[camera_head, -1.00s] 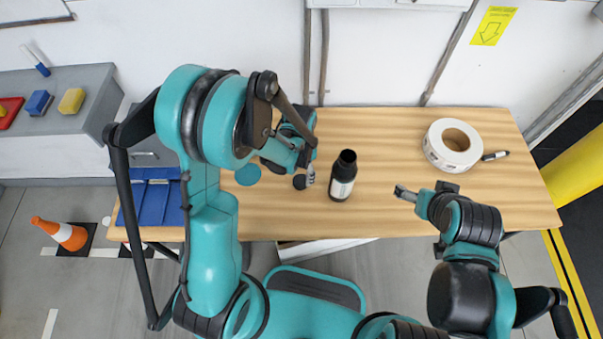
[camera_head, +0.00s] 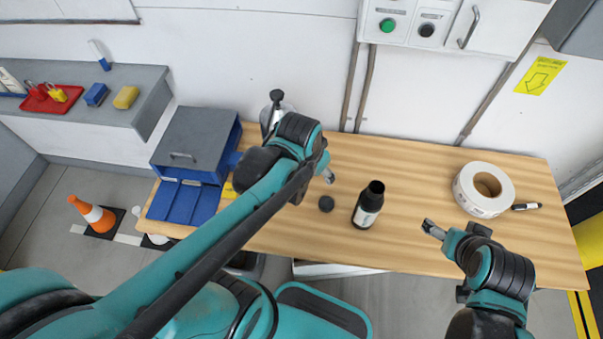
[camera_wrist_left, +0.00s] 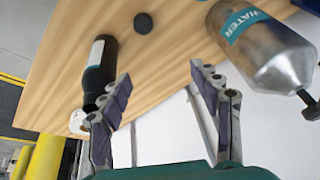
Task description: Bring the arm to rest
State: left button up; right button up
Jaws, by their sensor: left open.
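My left arm (camera_head: 215,230) reaches from the lower left over the wooden table (camera_head: 420,165). My left gripper (camera_head: 327,175) is partly hidden by its own wrist in the head view. In the left wrist view my left gripper (camera_wrist_left: 165,92) is open, its two fingers wide apart with nothing between them. My right gripper (camera_head: 432,229) hangs near the table's front edge, right of the black bottle (camera_head: 369,206); whether it is open cannot be told. The bottle stands upright, and it also shows beside a finger in the left wrist view (camera_wrist_left: 101,62).
A small black cap (camera_head: 326,204) lies left of the bottle; a metallic water bottle (camera_wrist_left: 262,50) is nearby in the wrist view. A white tape roll (camera_head: 484,190) and marker (camera_head: 526,207) lie at right. A blue bin (camera_head: 190,197) stands at left. The table's middle right is clear.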

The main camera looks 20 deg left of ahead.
pick_arm(q)
jog(key=s+a+r+n+t, duration=0.1)
jog(key=s+r+n+t, duration=0.2)
jog(key=s, duration=0.2)
jog(key=shift+s+a+r, duration=0.15)
jog(key=shift+a+r, duration=0.15)
jog(key=shift+a, duration=0.1)
